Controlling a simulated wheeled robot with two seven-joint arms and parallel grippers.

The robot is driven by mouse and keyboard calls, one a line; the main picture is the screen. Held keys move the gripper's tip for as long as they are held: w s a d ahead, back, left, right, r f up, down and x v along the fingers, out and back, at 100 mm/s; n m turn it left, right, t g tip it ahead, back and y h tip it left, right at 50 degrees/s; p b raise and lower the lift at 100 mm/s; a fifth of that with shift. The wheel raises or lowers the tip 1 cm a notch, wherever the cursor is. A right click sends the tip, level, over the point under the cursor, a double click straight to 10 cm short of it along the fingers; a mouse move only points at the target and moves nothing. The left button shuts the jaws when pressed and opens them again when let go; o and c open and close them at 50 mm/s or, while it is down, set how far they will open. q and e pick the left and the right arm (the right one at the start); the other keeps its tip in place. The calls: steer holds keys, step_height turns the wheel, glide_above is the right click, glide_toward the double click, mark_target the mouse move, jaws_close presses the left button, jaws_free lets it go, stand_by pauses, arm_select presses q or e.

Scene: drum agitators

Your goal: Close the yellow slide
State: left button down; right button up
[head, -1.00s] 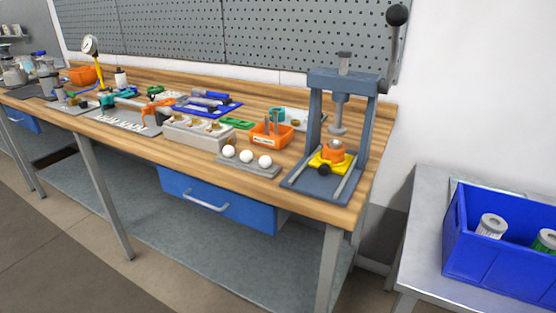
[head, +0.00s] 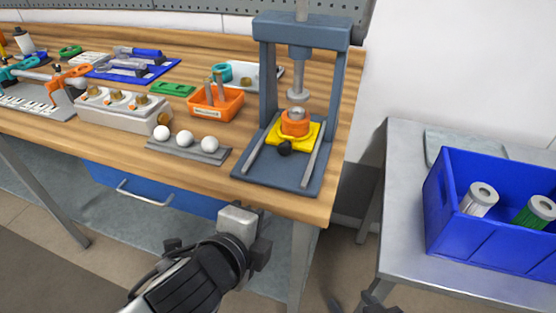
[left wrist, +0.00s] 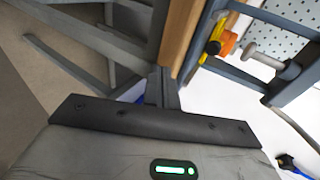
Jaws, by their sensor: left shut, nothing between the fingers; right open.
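The yellow slide (head: 313,134) lies on the base of the blue-grey press (head: 257,90), between two light rails. A black knob (head: 284,148) is at its front, and an orange holder (head: 295,124) with a metal piece sits on it. The press ram (head: 298,85) hangs above with a gap. The slide also shows at the upper right of the left wrist view (left wrist: 211,50). My left gripper (head: 243,222) is shut and empty, in front of the bench edge, below and left of the slide. My right gripper (head: 368,299) is only partly visible at the bottom edge, open.
A grey strip (head: 166,149) with white balls and an orange bin (head: 216,102) stand left of the press. A blue drawer (head: 150,192) is under the bench (head: 240,192). A metal side table (head: 395,200) with a blue crate (head: 470,237) stands at the right.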

arm_select(q)
steer(key=r+m, duration=0.1)
steer(key=m, duration=0.1)
steer(key=r+m+t, duration=0.1)
steer(key=m, duration=0.2)
steer(key=w+d+r+m, duration=0.1)
steer(key=m, duration=0.1)
steer(key=shift+h, duration=0.3)
steer(key=m+t, duration=0.2)
steer(key=m, duration=0.9)
glide_toward(282, 154)
steer(key=x, duration=0.6)
steer(key=shift+w+d+f, duration=0.1)
steer(key=shift+w+d, duration=0.05)
steer(key=shift+d, duration=0.05)
